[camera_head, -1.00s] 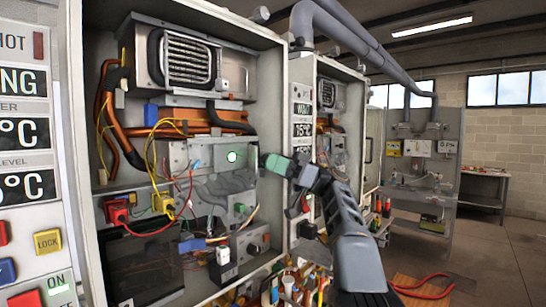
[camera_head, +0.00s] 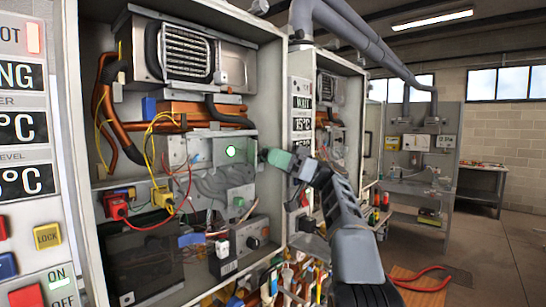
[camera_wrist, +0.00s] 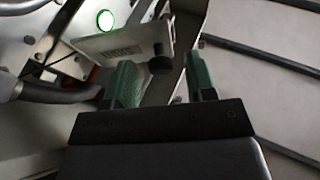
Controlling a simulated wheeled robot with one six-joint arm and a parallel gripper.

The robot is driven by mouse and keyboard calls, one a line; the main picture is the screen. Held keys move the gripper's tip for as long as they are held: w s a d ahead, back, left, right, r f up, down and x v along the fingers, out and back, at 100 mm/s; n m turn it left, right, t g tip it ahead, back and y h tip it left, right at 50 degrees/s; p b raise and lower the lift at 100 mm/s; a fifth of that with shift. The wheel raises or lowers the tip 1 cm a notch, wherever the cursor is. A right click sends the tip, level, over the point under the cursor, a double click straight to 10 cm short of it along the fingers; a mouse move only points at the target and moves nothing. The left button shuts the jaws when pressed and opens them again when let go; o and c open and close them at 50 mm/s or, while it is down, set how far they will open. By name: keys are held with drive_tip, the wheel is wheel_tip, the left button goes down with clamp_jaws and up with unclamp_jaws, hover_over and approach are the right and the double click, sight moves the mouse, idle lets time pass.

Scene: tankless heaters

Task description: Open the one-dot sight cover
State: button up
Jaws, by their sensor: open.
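A small round white disc with a bright green rim (camera_head: 231,152) sits on a grey metal plate inside the open heater cabinet. It also shows at the top of the wrist view (camera_wrist: 105,20). I cannot make out any dot marking, so I cannot tell whether it is the one-dot sight cover. My gripper (camera_head: 272,157), with green fingertips, is to the right of the disc at about the same height, by the cabinet's right wall. In the wrist view my gripper (camera_wrist: 161,80) is open with nothing held. A black knob (camera_wrist: 160,62) on a grey plate shows beyond the gap between the fingers.
Copper pipes (camera_head: 200,115), loose wires, a red connector (camera_head: 116,206) and a yellow connector (camera_head: 162,198) crowd the cabinet. Its right side wall (camera_head: 271,100) stands close to my gripper. A second heater cabinet (camera_head: 304,75) is just behind. Open floor (camera_head: 495,255) lies at the right.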

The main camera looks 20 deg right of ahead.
drive_tip(key=v, duration=1.3)
drive_tip(key=shift+d+p, duration=0.4)
drive_tip(key=shift+p, duration=0.05)
drive_tip(key=shift+c, duration=0.4)
